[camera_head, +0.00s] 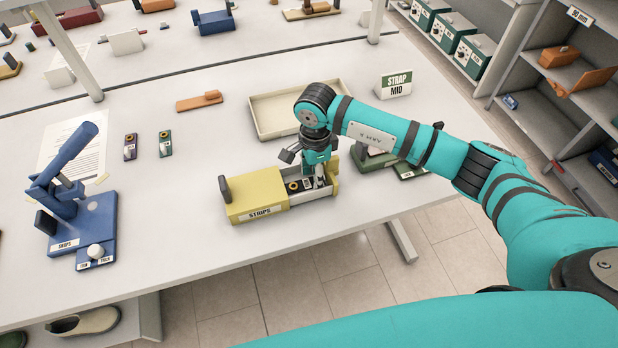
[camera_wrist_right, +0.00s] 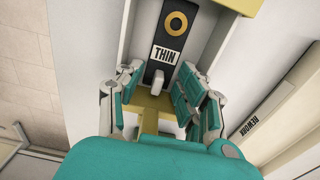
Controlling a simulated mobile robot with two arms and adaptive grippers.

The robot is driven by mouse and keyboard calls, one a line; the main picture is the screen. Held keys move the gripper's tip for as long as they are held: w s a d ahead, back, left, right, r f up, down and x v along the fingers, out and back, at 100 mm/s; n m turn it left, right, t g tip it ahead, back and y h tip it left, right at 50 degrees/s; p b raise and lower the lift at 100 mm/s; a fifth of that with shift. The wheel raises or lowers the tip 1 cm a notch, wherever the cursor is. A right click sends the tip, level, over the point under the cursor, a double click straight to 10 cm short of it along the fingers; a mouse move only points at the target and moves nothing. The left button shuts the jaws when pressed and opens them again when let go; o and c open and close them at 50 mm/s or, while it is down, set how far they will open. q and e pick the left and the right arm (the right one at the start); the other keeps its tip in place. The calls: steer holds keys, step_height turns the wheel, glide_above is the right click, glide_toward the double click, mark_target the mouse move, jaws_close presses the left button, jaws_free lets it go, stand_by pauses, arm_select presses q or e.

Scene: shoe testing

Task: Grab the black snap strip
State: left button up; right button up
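A black strip with a yellow ring and a THIN label (camera_wrist_right: 173,32) lies in the open part of the yellow STRIPS box in the right wrist view. In the head view, dark strips (camera_head: 294,187) lie in this tray beside the yellow box body (camera_head: 253,198). My right gripper (camera_wrist_right: 157,88) points down into the tray, its fingers apart on either side of the strip's near end; contact is not visible. In the head view the right gripper (camera_head: 319,178) is over the tray's right part and partly hides its contents. My left gripper is not in view.
An empty beige tray (camera_head: 262,118) stands behind the box, with a STRAP MID sign (camera_head: 394,84) to its right. Two small strips (camera_head: 130,147) and a blue snap press (camera_head: 72,205) are at left. A green item (camera_head: 372,160) sits close right of the gripper.

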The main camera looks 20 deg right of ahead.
steer(key=shift+c, duration=0.3)
jaws_close()
steer(key=shift+r, duration=0.1)
